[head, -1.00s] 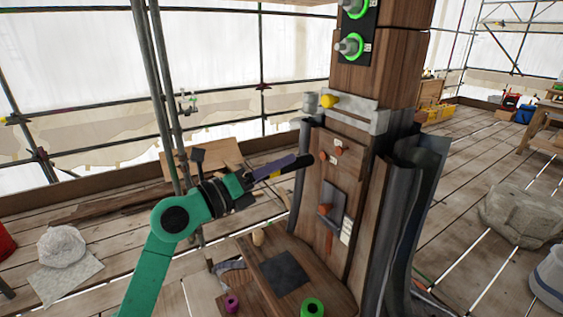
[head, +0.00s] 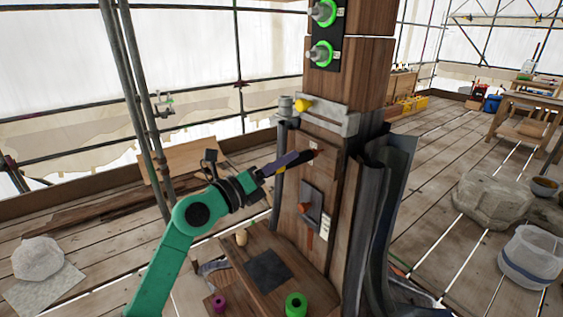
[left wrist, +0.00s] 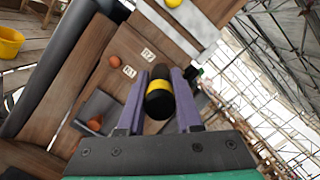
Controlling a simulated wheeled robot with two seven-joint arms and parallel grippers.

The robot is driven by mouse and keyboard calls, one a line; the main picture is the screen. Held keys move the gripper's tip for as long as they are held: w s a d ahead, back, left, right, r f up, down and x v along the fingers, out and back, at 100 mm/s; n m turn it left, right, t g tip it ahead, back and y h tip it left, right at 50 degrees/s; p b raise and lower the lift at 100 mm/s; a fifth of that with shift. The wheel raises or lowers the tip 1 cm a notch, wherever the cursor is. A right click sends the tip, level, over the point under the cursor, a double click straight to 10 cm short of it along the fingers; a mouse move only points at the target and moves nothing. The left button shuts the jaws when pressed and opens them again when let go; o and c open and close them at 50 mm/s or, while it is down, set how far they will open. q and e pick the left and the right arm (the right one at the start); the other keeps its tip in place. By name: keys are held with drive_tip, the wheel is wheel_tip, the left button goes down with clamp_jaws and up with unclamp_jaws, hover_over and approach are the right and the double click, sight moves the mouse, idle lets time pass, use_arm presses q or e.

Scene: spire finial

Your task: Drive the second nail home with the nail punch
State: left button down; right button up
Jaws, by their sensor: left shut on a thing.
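My left gripper (head: 283,164) has purple fingers and is shut on the nail punch (head: 300,158), a dark rod with a yellow band. The punch also shows between the fingers in the left wrist view (left wrist: 159,100). In the head view its dark end points right, at the wooden panel on the post, close to an orange nail head (head: 318,153). I cannot tell whether they touch. The left wrist view shows one orange nail head (left wrist: 115,62) beside two small white labels (left wrist: 148,54). Another nail head may be hidden behind the punch. My right gripper is out of view.
A grey metal bracket (head: 335,121) with a yellow knob (head: 303,106) crosses the post above. A grey plate (head: 311,199) with an orange part hangs below. Dark curled sheeting (head: 385,200) stands right of the panel. A green ring (head: 296,305) lies on the low bench.

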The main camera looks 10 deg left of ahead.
use_arm(q)
drive_tip(key=shift+w+d+r+p, duration=0.15)
drive_tip(key=shift+w+d+p, duration=0.2)
drive_tip(key=shift+w, duration=0.1)
drive_tip(key=shift+w+d, duration=0.5)
drive_tip(key=shift+w, duration=0.05)
drive_tip(key=shift+w+d, duration=0.1)
idle(0.8)
drive_tip(key=shift+s+a, duration=0.45)
drive_tip(key=shift+s, duration=0.05)
drive_tip(key=shift+a+r+v, duration=0.15)
drive_tip(key=shift+v, duration=1.2)
drive_tip(key=shift+a+r+v, duration=0.15)
drive_tip(key=shift+v, duration=1.2)
drive_tip(key=shift+w, duration=0.2)
